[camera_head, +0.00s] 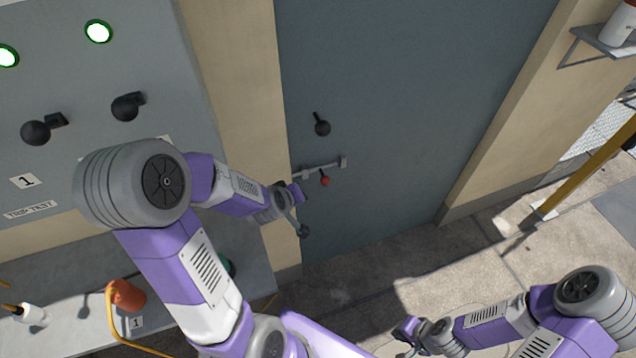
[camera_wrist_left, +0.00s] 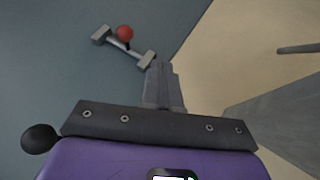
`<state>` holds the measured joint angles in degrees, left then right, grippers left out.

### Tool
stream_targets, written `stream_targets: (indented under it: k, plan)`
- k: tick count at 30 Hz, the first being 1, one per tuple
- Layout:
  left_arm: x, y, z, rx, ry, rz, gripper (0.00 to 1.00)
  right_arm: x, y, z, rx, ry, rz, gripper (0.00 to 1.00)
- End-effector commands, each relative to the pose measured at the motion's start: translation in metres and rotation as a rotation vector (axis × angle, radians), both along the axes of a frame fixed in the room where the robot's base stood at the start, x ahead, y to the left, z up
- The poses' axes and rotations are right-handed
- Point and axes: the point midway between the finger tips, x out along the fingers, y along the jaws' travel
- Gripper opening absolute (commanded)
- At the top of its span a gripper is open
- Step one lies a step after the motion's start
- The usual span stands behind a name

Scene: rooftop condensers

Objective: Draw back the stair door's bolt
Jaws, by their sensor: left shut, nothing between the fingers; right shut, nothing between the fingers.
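The stair door (camera_head: 400,100) is a blue-grey panel. Its grey bolt (camera_head: 322,167) lies across the door near the left edge, with brackets and a red knob (camera_head: 325,181) hanging below the bar. In the left wrist view the bolt (camera_wrist_left: 116,43) and red knob (camera_wrist_left: 125,33) show at the upper left. My left gripper (camera_head: 297,193) is at the bolt's left end. In the left wrist view its shut fingers (camera_wrist_left: 163,78) are close to the near bracket, apart from the red knob; contact with the bracket is unclear. My right gripper (camera_head: 402,333) is shut and low, away from the door.
A black door knob (camera_head: 322,128) sits above the bolt. A grey panel (camera_head: 130,60) with green lamps and black levers stands left. An orange item (camera_head: 127,295) stands on the lower-left ledge. A shelf (camera_head: 605,42) is at the upper right. Floor below the door is open.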

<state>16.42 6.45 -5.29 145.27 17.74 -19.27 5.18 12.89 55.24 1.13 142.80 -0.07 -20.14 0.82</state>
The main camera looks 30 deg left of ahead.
Motion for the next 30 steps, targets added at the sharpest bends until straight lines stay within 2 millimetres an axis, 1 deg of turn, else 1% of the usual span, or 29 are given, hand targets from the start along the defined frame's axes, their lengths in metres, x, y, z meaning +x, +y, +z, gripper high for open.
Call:
stream_targets:
  k: [4, 8, 15, 20, 21, 24, 30]
  plan:
    - [0.003, 0.000, -0.004, 0.000, 0.001, -0.001, 0.00, 0.001, 0.000, -0.003, 0.000, -0.002, -0.001, 0.00]
    - [0.012, 0.002, -0.018, 0.000, 0.001, -0.002, 0.00, 0.001, 0.000, -0.014, 0.000, -0.002, -0.001, 0.00]
    - [0.044, 0.007, -0.059, 0.000, 0.002, -0.001, 0.00, 0.001, 0.000, -0.043, 0.000, -0.002, -0.001, 0.00]
    - [0.066, 0.011, -0.085, -0.001, 0.002, -0.002, 0.00, 0.001, 0.000, -0.059, 0.000, -0.002, -0.001, 0.00]
    - [0.071, 0.007, -0.076, -0.001, 0.002, -0.005, 0.00, 0.001, 0.000, -0.046, 0.000, -0.001, -0.001, 0.00]
    - [0.082, 0.000, -0.069, 0.000, 0.002, -0.005, 0.00, 0.001, 0.000, -0.032, -0.001, -0.003, 0.000, 0.00]
    - [0.095, -0.007, -0.068, 0.001, 0.002, -0.004, 0.00, 0.001, 0.000, -0.022, 0.000, -0.002, -0.001, 0.00]
